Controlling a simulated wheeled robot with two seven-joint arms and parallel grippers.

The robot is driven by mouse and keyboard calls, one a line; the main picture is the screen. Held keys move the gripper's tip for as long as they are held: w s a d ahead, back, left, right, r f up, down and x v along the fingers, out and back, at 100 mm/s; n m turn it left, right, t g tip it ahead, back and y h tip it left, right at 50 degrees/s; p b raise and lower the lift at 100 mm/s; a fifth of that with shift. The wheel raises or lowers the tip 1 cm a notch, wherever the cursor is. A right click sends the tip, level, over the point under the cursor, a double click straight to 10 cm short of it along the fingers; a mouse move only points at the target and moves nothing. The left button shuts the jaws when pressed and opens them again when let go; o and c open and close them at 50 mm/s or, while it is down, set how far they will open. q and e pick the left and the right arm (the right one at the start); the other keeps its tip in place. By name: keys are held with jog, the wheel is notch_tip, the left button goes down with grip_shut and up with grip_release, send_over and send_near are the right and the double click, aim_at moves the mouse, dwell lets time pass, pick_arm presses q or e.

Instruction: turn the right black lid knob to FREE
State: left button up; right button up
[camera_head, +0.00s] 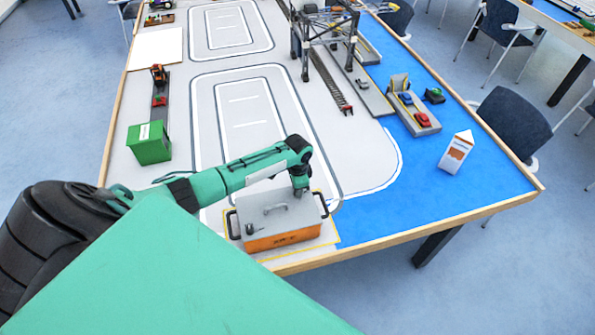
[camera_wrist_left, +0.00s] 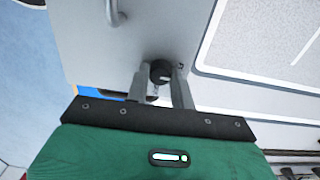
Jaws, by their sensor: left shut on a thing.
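The orange box (camera_head: 285,239) with a grey lid (camera_head: 275,222) stands at the near edge of the table. A grey bar handle (camera_head: 276,208) lies across the lid, and a black knob (camera_head: 249,229) sits at its left front. My left gripper (camera_head: 300,193) points down over the right part of the lid. In the left wrist view my left gripper (camera_wrist_left: 161,85) has its fingers on either side of the right black lid knob (camera_wrist_left: 160,72) and is shut on it. In the head view the gripper hides this knob. I cannot read any FREE mark. My right gripper is not in view.
Black side handles (camera_head: 324,205) stick out from the box. A grey gantry crane (camera_head: 328,40) stands farther back. A green bin (camera_head: 149,143) is at the left, and a white and orange carton (camera_head: 456,152) is on the blue area at the right. The painted lanes between are clear.

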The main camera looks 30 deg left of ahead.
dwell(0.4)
pick_arm(q)
jog(key=o, duration=1)
notch_tip(320, 180, up, 14)
jog(key=b, duration=0.4)
